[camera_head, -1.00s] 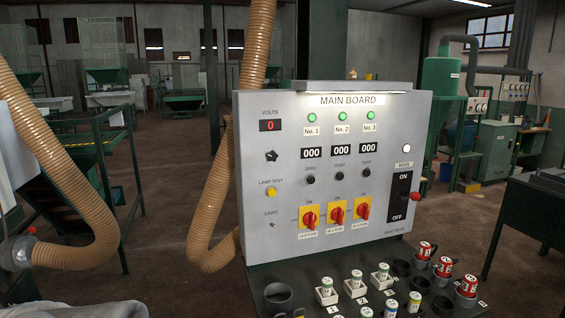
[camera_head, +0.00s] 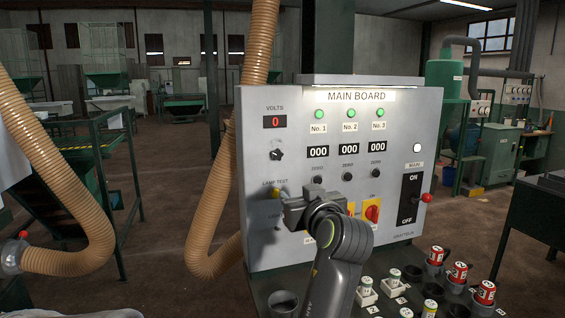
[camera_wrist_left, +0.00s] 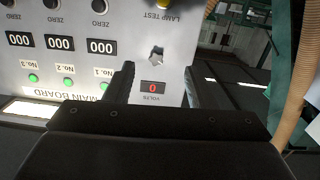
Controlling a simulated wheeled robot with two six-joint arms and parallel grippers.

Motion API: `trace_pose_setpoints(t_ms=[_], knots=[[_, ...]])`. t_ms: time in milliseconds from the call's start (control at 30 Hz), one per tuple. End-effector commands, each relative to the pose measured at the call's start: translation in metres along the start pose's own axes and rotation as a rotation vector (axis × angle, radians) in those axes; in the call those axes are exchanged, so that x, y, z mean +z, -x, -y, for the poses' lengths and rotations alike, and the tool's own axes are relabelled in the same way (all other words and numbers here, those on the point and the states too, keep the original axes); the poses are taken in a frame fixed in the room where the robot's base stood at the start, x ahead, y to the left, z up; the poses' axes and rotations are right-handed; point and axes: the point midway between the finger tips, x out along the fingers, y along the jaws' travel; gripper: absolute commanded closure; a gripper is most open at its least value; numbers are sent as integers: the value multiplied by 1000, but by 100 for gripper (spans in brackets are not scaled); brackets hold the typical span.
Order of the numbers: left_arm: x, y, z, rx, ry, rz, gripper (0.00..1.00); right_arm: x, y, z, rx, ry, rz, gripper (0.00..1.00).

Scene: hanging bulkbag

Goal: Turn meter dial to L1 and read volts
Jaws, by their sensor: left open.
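The meter dial (camera_head: 277,154) is a small dark knob on the grey main board (camera_head: 235,110), below the red VOLTS display (camera_head: 275,121), which reads 0. The knob's markings are too small to read. My left gripper (camera_head: 290,208) is in front of the board, below the dial, and hides part of the lower switches. In the left wrist view the board is upside down. There the left gripper (camera_wrist_left: 159,70) is open and empty, with the dial (camera_wrist_left: 157,57) and the display (camera_wrist_left: 152,87) seen between its two fingers. My right gripper is not in view.
A yellow LAMP TEST button (camera_head: 277,191) is right beside my left gripper. Several red cans and white-topped items stand on the shelf below. A ribbed hose (camera_head: 215,200) hangs at the board's left.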

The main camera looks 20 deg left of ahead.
Motion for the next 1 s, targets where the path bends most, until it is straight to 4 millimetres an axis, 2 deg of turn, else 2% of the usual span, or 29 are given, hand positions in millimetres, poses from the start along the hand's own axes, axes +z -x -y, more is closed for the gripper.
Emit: trace_pose_setpoints(t_ms=[33, 133, 233, 367, 1000], knots=[[-17, 8, -3, -3, 24, -26, 50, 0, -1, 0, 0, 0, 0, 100], [-37, 17, -5, -13, 51, -57, 50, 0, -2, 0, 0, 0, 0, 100], [-45, 18, -6, -17, 61, -68, 50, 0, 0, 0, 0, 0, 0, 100], [-48, 6, -5, -20, 58, -70, 50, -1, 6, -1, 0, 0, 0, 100], [-56, -120, -2, -19, 56, -67, 50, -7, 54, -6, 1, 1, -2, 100]])
